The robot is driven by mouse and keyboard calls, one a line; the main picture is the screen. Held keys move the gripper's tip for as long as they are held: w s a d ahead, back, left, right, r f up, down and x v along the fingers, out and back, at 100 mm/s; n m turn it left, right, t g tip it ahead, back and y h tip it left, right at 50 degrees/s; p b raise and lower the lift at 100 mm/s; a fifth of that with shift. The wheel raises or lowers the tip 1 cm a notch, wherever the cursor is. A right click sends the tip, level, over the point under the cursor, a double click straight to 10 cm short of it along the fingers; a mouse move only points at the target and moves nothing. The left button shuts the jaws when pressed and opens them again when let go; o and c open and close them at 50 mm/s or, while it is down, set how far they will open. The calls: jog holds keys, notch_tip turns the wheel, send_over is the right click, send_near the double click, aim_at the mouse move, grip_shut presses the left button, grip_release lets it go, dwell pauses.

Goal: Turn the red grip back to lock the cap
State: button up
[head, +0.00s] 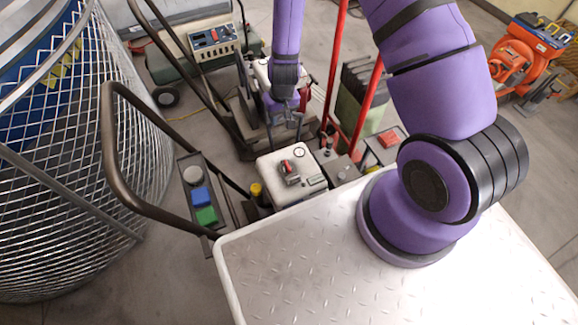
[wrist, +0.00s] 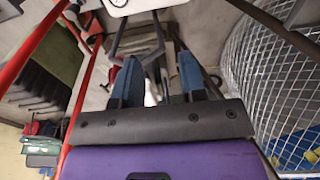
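A small red grip (head: 286,166) sits on a dark grey piece on top of a white-topped unit (head: 270,177) in the head view, just beyond my metal deck. I cannot tell a separate cap from the grip's mount, nor whether it is locked. My gripper (head: 284,118) hangs pointing down behind the unit, apart from the grip. In the wrist view my gripper (wrist: 160,82) shows two blue-grey fingers spread apart with nothing held between them. The red grip cannot be made out in the wrist view.
A dark handle frame (head: 108,125) stands left, beside a panel with blue and green blocks (head: 203,205). Red upright bars (head: 334,65) stand right of my gripper. A wire mesh cage (head: 70,170) fills the left. An orange machine (head: 515,65) is far right.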

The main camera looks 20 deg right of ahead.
send_near(288, 166)
jog(key=shift+g+h, duration=0.3)
jog(key=shift+g, duration=0.1)
jog(key=f, duration=0.9)
jog(key=shift+w+a+f, duration=0.1)
jog(key=shift+w+a, duration=0.15)
jog(key=shift+w, duration=0.1)
jog(key=shift+c, duration=0.4)
grip_shut()
